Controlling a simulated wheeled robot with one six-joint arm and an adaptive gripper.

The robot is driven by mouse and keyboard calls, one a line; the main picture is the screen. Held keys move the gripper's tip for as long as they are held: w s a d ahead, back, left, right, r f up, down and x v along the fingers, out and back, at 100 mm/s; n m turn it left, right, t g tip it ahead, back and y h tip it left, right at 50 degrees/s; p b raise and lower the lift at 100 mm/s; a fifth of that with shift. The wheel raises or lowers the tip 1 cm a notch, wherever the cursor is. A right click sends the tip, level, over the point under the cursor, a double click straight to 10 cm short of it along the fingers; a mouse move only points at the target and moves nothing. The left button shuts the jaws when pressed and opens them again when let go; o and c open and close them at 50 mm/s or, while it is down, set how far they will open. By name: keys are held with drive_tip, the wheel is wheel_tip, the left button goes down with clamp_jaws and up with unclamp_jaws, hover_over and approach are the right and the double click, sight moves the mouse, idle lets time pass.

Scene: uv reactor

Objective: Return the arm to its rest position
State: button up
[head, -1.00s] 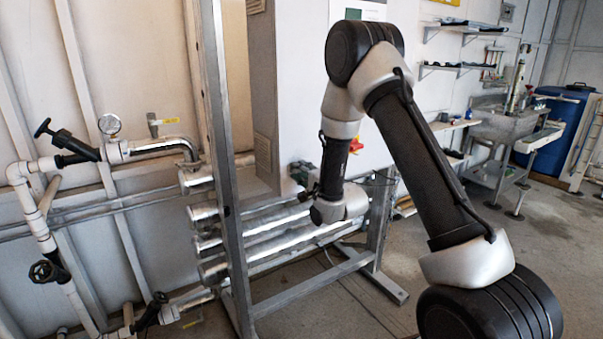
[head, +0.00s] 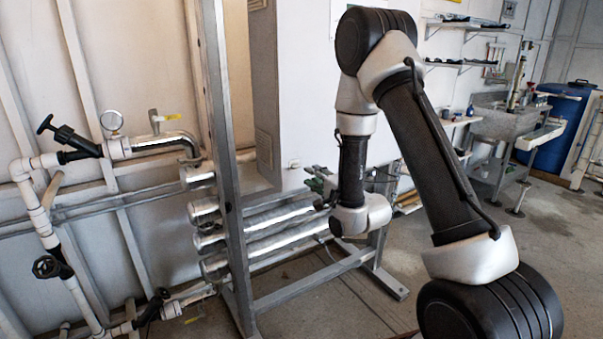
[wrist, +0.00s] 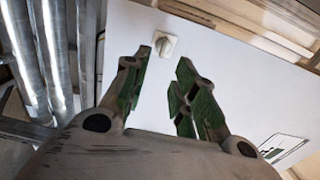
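My arm stands bent in front of the white cabinet (head: 305,100), its forearm hanging down to the wrist. My gripper (head: 318,180) is small in the head view, beside the lower part of the cabinet. In the wrist view my gripper (wrist: 165,58) shows two green-padded fingers apart, with nothing between them. A pale rotary knob (wrist: 165,43) on a white panel shows just beyond the fingertips, apart from them as far as I can tell. A small knob (head: 294,163) also shows low on the cabinet in the head view, left of my gripper.
A metal frame (head: 222,150) holds several shiny tubes (head: 285,222) below and left of my gripper. White pipes with black valves (head: 50,268) and a gauge (head: 112,121) are at the left. A sink (head: 505,120) and blue barrel (head: 562,125) stand back right. Floor at right is open.

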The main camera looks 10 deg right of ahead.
wheel_tip(320, 180, down, 11)
drive_tip(key=s+d+n+g+h, duration=0.1)
drive_tip(key=s+n+g+h, duration=0.15)
drive_tip(key=n+g, duration=0.2)
drive_tip(key=s+d+f+n+g+h, duration=0.25)
drive_tip(key=s+d+n+g, duration=0.25)
drive_tip(key=s+g, duration=0.3)
drive_tip(key=s+d+r+n, duration=0.2)
drive_tip(key=s+r, duration=1.1)
drive_tip(key=r, duration=0.1)
drive_tip(key=s+d+r+n, duration=0.3)
drive_tip(key=s+r, duration=1.1)
drive_tip(key=shift+s+d+h, duration=0.15)
drive_tip(key=shift+d+h, duration=0.1)
drive_tip(key=shift+h, duration=0.05)
drive_tip(key=shift+g, duration=0.25)
drive_tip(key=shift+c, duration=0.2)
